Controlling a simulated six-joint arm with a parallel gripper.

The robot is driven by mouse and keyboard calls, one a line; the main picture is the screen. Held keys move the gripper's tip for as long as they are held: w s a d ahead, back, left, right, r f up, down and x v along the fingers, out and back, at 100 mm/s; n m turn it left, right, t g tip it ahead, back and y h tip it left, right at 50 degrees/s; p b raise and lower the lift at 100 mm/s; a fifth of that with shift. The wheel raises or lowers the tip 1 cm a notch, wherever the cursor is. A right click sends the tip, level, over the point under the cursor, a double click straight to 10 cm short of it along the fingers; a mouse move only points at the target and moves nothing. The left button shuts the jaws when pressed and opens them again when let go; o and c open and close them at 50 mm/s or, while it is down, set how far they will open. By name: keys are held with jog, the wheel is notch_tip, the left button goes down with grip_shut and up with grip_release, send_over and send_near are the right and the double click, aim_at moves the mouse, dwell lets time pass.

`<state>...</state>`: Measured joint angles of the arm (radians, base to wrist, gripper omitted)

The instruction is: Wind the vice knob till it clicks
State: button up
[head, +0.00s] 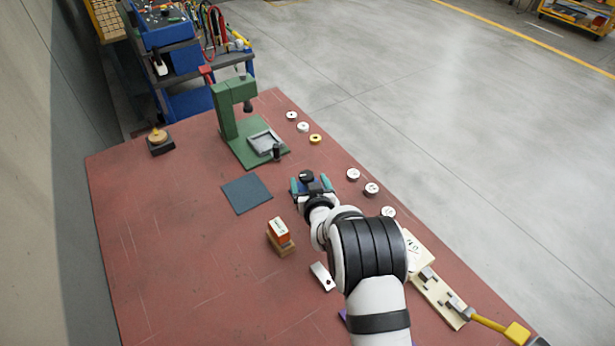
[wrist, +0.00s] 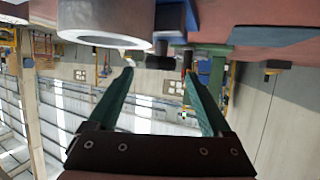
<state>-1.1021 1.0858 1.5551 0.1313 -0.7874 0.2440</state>
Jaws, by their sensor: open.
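A grey square vice-like fixture (head: 264,142) sits on the base of the green press. A dark upright knob (head: 276,153) stands at its near corner. My gripper (head: 310,184) is open, low over the table and nearer the camera than the press. A black round piece (head: 306,176) shows at its fingertips, with some blue beside it; I cannot tell whether the fingers touch it. In the wrist view the fingers are spread (wrist: 158,72), and a dark cylindrical piece (wrist: 158,62) shows beyond the gap. I cannot tell which dark piece this is.
The green press (head: 228,115) stands at the back. Several small discs (head: 353,174) line the right edge. A dark blue mat (head: 246,194) and an orange-white box (head: 278,230) on a wooden block are to the left. The left tabletop is mostly clear.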

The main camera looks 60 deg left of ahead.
aim_at(307, 177)
jog(key=shift+x, duration=1.45)
grip_shut()
jog(key=shift+s+a+r+m+t+h, duration=0.15)
jog(key=shift+m+t+h, duration=0.15)
jog(key=shift+m+t, duration=0.45)
jog(key=shift+m+t+h, duration=0.6)
jog(key=shift+m+t, duration=0.25)
jog(key=shift+t, duration=0.1)
grip_release()
